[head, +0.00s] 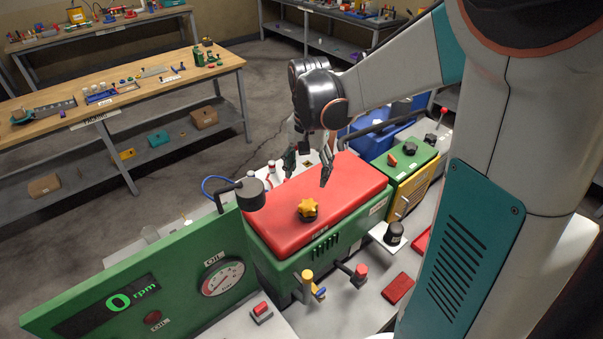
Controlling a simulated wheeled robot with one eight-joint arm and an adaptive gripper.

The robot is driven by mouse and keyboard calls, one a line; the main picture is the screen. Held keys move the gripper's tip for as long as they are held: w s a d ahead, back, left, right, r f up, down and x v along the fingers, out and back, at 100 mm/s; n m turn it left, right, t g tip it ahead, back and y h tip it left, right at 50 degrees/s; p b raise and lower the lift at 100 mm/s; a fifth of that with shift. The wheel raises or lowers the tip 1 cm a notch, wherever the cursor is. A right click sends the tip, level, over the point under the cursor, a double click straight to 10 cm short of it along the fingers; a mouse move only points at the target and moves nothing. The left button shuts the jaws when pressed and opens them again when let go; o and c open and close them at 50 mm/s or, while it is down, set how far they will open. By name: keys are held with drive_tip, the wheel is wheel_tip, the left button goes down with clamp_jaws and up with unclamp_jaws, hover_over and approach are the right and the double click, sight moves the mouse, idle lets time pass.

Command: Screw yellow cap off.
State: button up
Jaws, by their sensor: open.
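The yellow cap (307,208) is star-shaped and sits on a dark base on top of the red lid (345,185) of a green machine (290,247). My gripper (307,168) hangs over the far part of the red lid, beyond the cap in the picture and apart from it. Its fingers are spread and nothing shows between them. The underside of the cap is hidden.
A green panel with a gauge (223,277) and a black lamp-like head (250,194) stand left of the lid. Yellow and red levers (307,277) stand in front. A green-topped yellow box (408,160) and a blue bin (372,142) are at right. Workbenches (130,85) stand behind.

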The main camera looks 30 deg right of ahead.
sight(307, 206)
wheel_tip(307, 206, down, 13)
drive_tip(key=shift+s+f+b, duration=0.15)
drive_tip(key=shift+f+b, duration=0.05)
drive_tip(key=shift+b, duration=0.1)
idle(0.4)
drive_tip(key=c, duration=1.1)
